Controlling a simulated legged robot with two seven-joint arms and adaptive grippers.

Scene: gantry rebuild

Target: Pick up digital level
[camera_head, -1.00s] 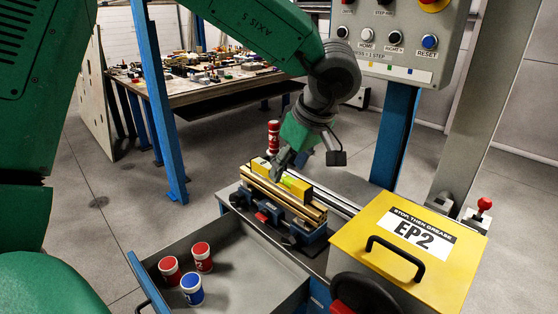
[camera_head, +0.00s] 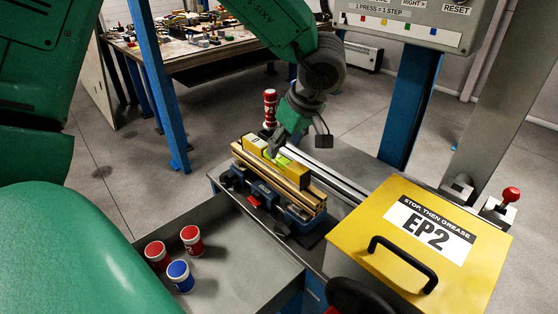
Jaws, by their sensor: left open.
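The digital level (camera_head: 296,172) is a yellow bar with a bright green-yellow patch near its middle. I cannot tell whether the fingers touch the level. My right gripper is not in view.
A red can (camera_head: 270,108) stands just behind the level. An open grey drawer (camera_head: 232,240) holds red and blue cans. A yellow EP2 box (camera_head: 383,215) stands at right, below a control panel (camera_head: 405,27). A cluttered table (camera_head: 185,58) stands behind.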

